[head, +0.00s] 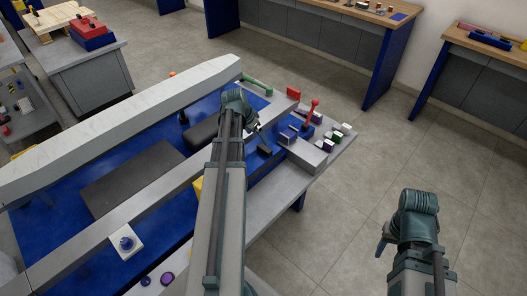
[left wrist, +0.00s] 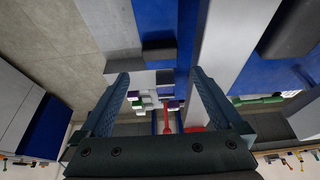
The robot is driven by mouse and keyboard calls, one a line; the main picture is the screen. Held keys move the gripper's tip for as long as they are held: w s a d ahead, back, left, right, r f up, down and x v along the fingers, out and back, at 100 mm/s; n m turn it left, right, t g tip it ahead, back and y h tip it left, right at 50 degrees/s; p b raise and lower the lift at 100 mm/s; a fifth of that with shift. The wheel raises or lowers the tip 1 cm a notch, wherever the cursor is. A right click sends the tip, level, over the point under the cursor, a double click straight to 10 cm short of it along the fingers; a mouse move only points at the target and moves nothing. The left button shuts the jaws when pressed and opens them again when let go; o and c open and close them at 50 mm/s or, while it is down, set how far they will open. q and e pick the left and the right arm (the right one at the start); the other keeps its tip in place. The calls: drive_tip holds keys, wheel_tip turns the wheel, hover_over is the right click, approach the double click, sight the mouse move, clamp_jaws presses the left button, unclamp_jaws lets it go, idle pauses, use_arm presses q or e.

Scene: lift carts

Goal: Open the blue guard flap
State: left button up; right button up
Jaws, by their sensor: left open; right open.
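A blue panel with a dark block (head: 265,149) on its edge lies along the near side of the cart, by its right end; I cannot tell for sure that it is the guard flap. In the left wrist view the dark block (left wrist: 159,50) sits on the blue panel (left wrist: 163,22), ahead of the fingers. My left gripper (head: 256,130) is above that end of the cart; its fingers (left wrist: 162,95) are apart with nothing between them. My left arm hides part of the cart's middle. My right gripper (head: 382,247) is over bare floor, apart from the cart.
A red lever (head: 311,110) and several small blocks stand at the cart's right end. A long grey beam (head: 120,130) runs along its far side. A white plate with a blue knob (head: 127,242) is at the front. Benches (head: 320,30) stand behind; the right floor is clear.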

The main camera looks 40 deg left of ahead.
sight(264, 148)
use_arm(q)
drive_tip(key=b+x, duration=0.9)
drive_tip(key=x, duration=0.1)
drive_tip(key=shift+w+f, duration=0.1)
drive_tip(key=shift+f, duration=0.3)
drive_tip(key=shift+r, duration=0.1)
clamp_jaws()
